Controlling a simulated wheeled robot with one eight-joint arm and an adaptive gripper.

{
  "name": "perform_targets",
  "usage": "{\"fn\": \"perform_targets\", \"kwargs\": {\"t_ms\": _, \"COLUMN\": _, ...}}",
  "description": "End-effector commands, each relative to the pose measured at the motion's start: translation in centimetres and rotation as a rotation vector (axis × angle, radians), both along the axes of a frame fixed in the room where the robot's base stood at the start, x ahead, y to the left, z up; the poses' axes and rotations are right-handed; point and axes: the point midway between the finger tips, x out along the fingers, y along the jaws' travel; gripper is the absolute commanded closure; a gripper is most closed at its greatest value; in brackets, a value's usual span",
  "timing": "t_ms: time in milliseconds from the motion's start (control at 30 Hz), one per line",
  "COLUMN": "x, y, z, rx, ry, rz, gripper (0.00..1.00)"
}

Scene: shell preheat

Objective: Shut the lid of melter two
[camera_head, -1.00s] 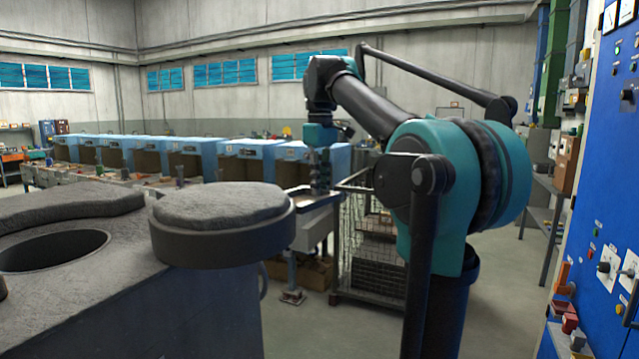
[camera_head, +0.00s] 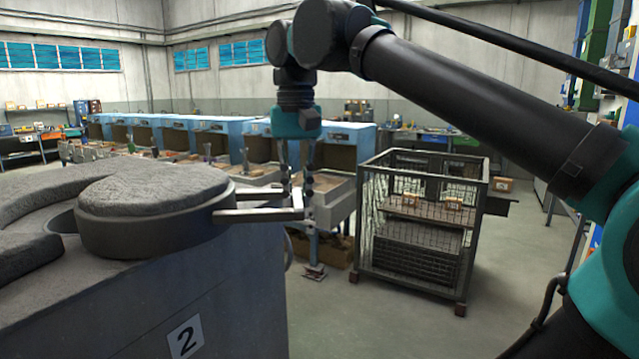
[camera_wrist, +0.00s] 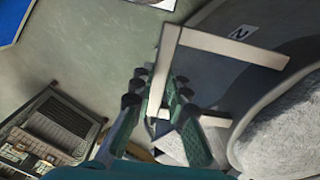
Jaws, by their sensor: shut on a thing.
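Melter two is the grey box with a "2" plate (camera_head: 186,338) on its side, at the left of the head view. Its round lid (camera_head: 150,188), rough grey on top with a smooth grey rim, covers much of the opening from this angle. A dark strip of the opening (camera_head: 62,220) shows at the lid's left. I cannot tell if the lid touches the top. A pale bar handle (camera_head: 262,214) sticks out right from the lid. My gripper (camera_head: 300,200) points down, shut on the handle's outer end. The wrist view shows the fingers (camera_wrist: 160,112) around the handle bar (camera_wrist: 167,62).
A wire-mesh cage cart (camera_head: 420,225) stands right of my gripper, with boxes inside. A row of blue box units (camera_head: 215,130) and a bench run behind. Grey floor (camera_head: 385,325) is free in front of the cart.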

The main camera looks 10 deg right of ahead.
Motion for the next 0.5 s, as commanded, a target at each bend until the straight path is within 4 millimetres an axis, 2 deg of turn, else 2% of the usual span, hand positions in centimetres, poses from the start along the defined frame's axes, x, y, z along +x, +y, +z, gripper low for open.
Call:
{"fn": "perform_targets", "kwargs": {"t_ms": 200, "x": -3.2, "y": 4.2, "z": 0.0, "rx": 0.001, "ry": 0.002, "rz": -0.113, "gripper": 1.00}}
{"fn": "perform_targets", "kwargs": {"t_ms": 500, "x": -6.5, "y": 10.3, "z": 0.0, "rx": 0.002, "ry": 0.002, "rz": -0.288, "gripper": 1.00}}
